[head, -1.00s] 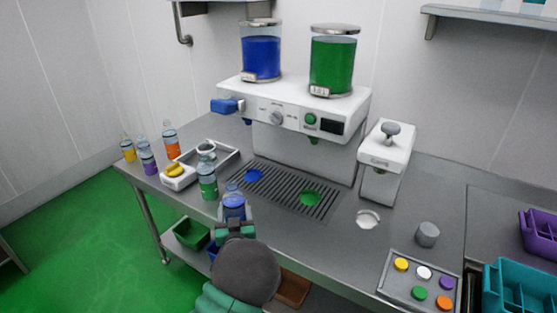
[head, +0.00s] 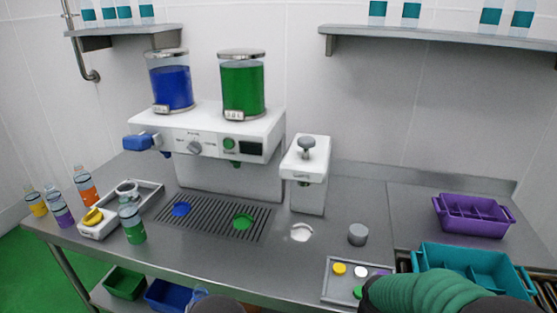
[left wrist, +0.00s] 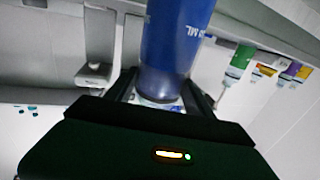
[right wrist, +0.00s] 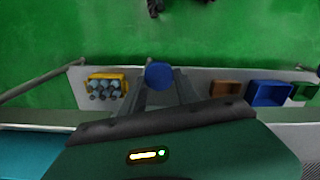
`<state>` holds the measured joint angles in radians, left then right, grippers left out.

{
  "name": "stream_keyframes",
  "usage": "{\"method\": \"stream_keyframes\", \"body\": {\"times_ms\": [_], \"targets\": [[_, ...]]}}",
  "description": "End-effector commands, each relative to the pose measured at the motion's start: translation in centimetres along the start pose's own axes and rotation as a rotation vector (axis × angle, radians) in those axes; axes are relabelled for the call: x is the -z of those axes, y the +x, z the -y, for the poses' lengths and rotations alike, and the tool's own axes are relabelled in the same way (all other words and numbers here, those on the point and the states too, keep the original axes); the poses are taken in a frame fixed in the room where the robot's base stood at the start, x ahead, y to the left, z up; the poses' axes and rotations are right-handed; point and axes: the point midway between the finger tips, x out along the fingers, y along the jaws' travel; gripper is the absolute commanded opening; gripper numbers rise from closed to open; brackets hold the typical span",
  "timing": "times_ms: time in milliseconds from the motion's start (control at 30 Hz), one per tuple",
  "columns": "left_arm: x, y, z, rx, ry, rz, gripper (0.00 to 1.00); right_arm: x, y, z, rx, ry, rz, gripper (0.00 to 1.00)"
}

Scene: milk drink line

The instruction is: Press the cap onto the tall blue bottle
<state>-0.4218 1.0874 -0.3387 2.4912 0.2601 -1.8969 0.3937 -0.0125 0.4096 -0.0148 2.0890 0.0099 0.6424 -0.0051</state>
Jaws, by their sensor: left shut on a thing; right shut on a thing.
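My right gripper (right wrist: 163,88) is shut on a round blue cap (right wrist: 159,75), held out over the green floor in the right wrist view. Bottle and cap are apart. In the head view my right forearm covers part of the cap tray (head: 330,290), and both grippers are out of sight.
A white dispenser (head: 215,125) with a drip grate (head: 205,218) stands at the back. Beside it is a white press (head: 306,165). A green bottle (head: 131,222) stands at left. Teal (head: 470,265) and purple (head: 470,213) crates are at right. The counter's front middle is clear.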

Motion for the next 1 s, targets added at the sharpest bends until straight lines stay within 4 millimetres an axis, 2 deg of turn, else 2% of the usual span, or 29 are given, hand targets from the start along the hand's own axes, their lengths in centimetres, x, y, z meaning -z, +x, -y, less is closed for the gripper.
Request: {"method": "stream_keyframes", "body": {"times_ms": [300, 433, 700, 867, 1000], "targets": [[0.1, 0.1, 0.0, -0.003, 0.001, -0.004, 0.0, 0.0, 0.0, 0.0, 0.0, -0.003, 0.0, 0.0], [-0.1, 0.2, -0.7, -0.057, 0.003, -0.004, 0.0, 0.0, 0.0, 0.0, 0.0, -0.004, -0.001, 0.0], [-1.3, 0.7, -4.7, -0.346, -0.001, -0.002, 0.0, 0.0, 0.0, 0.0, 0.0, -0.004, -0.001, 0.0], [-1.5, 0.9, -5.8, -0.43, -0.003, -0.007, 0.0, 0.0, 0.0, 0.0, 0.0, -0.004, -0.001, 0.0], [-2.3, 1.1, -8.6, -0.619, 0.004, -0.006, 0.0, 0.0, 0.0, 0.0, 0.0, -0.004, -0.001, 0.0]]}}
